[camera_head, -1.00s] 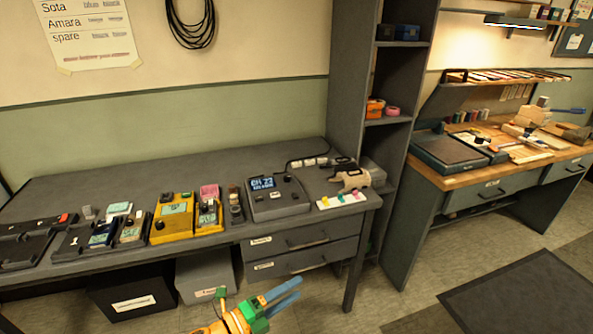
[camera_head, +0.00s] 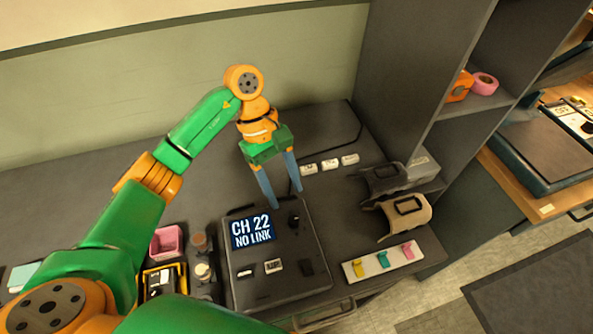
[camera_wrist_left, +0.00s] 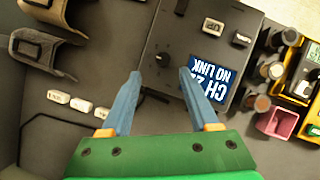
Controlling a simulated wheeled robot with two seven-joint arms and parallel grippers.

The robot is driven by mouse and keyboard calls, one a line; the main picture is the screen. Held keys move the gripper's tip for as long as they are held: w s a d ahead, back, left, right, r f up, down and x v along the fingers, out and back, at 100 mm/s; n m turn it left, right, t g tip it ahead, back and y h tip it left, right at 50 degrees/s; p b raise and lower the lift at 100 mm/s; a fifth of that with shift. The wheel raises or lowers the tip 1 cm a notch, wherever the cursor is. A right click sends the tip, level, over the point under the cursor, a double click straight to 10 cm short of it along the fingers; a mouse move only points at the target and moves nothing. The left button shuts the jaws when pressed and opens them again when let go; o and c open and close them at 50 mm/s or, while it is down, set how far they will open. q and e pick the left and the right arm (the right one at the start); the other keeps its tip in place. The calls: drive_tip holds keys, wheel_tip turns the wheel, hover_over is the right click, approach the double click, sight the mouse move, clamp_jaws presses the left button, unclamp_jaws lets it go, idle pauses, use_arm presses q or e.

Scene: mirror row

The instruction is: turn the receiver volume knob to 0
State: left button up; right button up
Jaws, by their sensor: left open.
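The receiver (camera_head: 275,265) is a dark grey box on the bench, with a lit screen (camera_head: 252,231) reading "CH 22 NO LINK". Its black round volume knob (camera_head: 294,221) sits right of the screen. My left gripper (camera_head: 283,197) reaches over the receiver's back edge, open and empty, its blue fingers pointing down. In the left wrist view the knob (camera_wrist_left: 162,60) shows just beyond and between the fingertips (camera_wrist_left: 159,73). I cannot tell whether a finger touches it. The knob's pointer is too small to read. My right gripper is not in view.
Several white blocks (camera_head: 330,164) lie behind the receiver. A beige holder (camera_head: 405,214) and a dark one (camera_head: 385,178) stand to the right, near a pale strip with coloured tags (camera_head: 383,261). A pink box (camera_head: 166,243) and jars (camera_head: 199,242) stand left. A tall shelf rises behind right.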

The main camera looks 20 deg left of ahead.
sight(293, 218)
use_arm(q)
drive_tip(key=shift+w+a, duration=0.35)
drive_tip(key=shift+w, duration=0.05)
drive_tip(key=shift+y, duration=0.3)
drive_tip(key=s+d+f, duration=0.1)
drive_tip(key=s+f+p, duration=0.1)
drive_tip(key=f, duration=0.1)
drive_tip(key=s+d+f+p, duration=0.1)
drive_tip(key=f, duration=0.1)
drive_tip(key=shift+d+f, duration=0.2)
drive_tip(key=shift+d, duration=0.15)
drive_tip(key=shift+w+f, duration=0.25)
drive_tip(key=shift+f, duration=0.05)
clamp_jaws()
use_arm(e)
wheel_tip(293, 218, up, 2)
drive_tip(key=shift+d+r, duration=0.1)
